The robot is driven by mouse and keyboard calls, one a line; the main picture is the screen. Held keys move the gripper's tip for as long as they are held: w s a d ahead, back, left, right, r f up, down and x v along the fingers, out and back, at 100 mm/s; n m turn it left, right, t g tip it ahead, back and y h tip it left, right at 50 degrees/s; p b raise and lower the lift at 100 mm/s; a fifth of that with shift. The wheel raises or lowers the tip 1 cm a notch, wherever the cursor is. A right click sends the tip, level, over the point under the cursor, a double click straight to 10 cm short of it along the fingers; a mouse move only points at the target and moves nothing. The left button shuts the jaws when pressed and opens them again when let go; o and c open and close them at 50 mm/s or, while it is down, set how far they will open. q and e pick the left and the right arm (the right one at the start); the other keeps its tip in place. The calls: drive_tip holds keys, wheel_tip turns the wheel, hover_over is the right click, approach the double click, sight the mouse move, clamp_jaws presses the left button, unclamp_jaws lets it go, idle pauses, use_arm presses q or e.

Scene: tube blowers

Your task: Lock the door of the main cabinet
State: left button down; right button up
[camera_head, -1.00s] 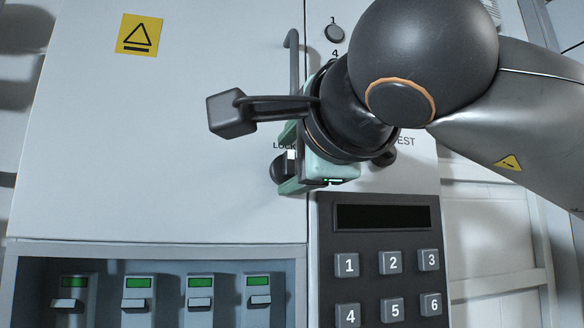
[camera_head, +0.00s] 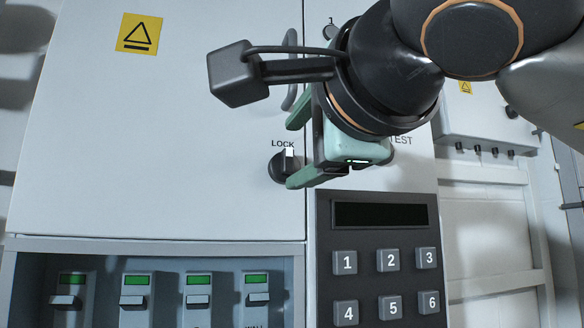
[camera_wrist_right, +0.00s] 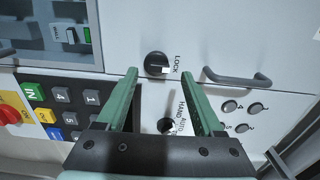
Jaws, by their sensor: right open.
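The main cabinet door (camera_head: 200,120) is a white panel at the left and looks closed. Its black round LOCK knob (camera_head: 278,167) sits near the door's right edge, with a pale tip on its handle; the knob also shows in the right wrist view (camera_wrist_right: 156,64). My right gripper (camera_head: 293,152) is open and empty, its green fingers just right of the knob. In the wrist view its fingertips (camera_wrist_right: 168,80) point toward the knob, one on each side and apart from it. A grey door handle (camera_head: 290,65) is partly hidden behind my wrist. My left gripper is not in view.
A keypad (camera_head: 378,260) with a dark display is below my right gripper. A row of switches with green labels (camera_head: 199,280) lies in a recess below the door.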

drive_tip(key=v, duration=0.8)
drive_tip(key=shift+s+b, duration=0.25)
drive_tip(key=shift+b, duration=0.15)
drive_tip(key=shift+d+r, duration=0.1)
